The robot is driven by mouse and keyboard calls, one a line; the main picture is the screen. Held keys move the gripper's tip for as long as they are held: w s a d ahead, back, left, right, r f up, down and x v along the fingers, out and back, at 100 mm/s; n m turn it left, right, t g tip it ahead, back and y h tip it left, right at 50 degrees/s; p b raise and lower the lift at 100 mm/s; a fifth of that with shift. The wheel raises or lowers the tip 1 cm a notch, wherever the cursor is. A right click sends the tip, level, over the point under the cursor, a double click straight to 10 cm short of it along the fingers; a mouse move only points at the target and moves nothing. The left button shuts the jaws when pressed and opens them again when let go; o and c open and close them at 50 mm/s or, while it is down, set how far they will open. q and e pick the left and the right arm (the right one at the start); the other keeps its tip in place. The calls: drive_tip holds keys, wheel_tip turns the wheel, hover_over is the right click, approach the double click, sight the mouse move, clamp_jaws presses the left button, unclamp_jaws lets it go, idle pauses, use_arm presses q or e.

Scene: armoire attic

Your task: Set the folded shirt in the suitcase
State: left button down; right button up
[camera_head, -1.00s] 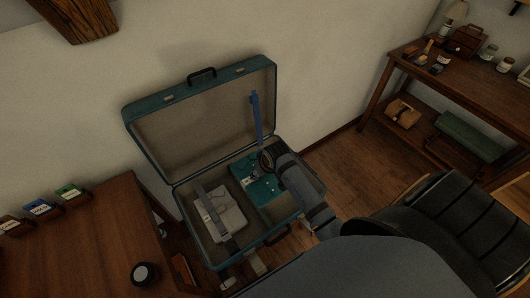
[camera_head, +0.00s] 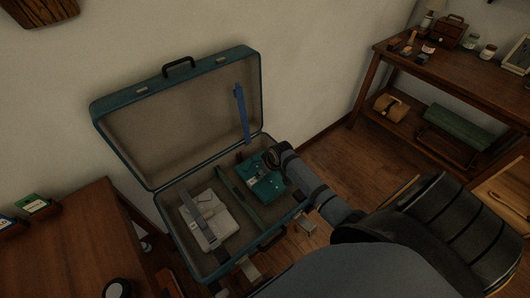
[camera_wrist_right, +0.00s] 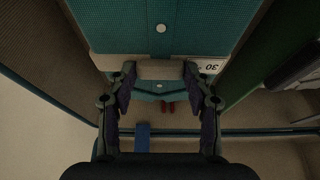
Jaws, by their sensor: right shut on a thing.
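The open suitcase (camera_head: 172,248) is teal with a beige lining, its lid raised against the wall. The folded shirt (camera_head: 262,187) is teal with light buttons and is over the right compartment. Its far end, with a pale band marked "30", shows in the right wrist view (camera_wrist_right: 160,28). My right gripper (camera_head: 273,158) is shut on that end; its fingers (camera_wrist_right: 160,75) pinch the band. I cannot tell whether the shirt touches the suitcase floor. A green divider (camera_head: 240,192) runs left of the shirt. My left gripper is not in view.
A pale folded garment (camera_head: 206,222) with a grey strap fills the left compartment. A blue strip (camera_head: 241,110) hangs on the lid.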

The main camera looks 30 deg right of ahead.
drive_tip(key=shift+f, duration=1.45)
drive_tip(key=shift+f, duration=0.1)
drive_tip(key=o, duration=1.5)
drive_tip(key=p+v, duration=0.2)
drive_tip(key=v, duration=1)
drive_tip(key=shift+p, duration=0.35)
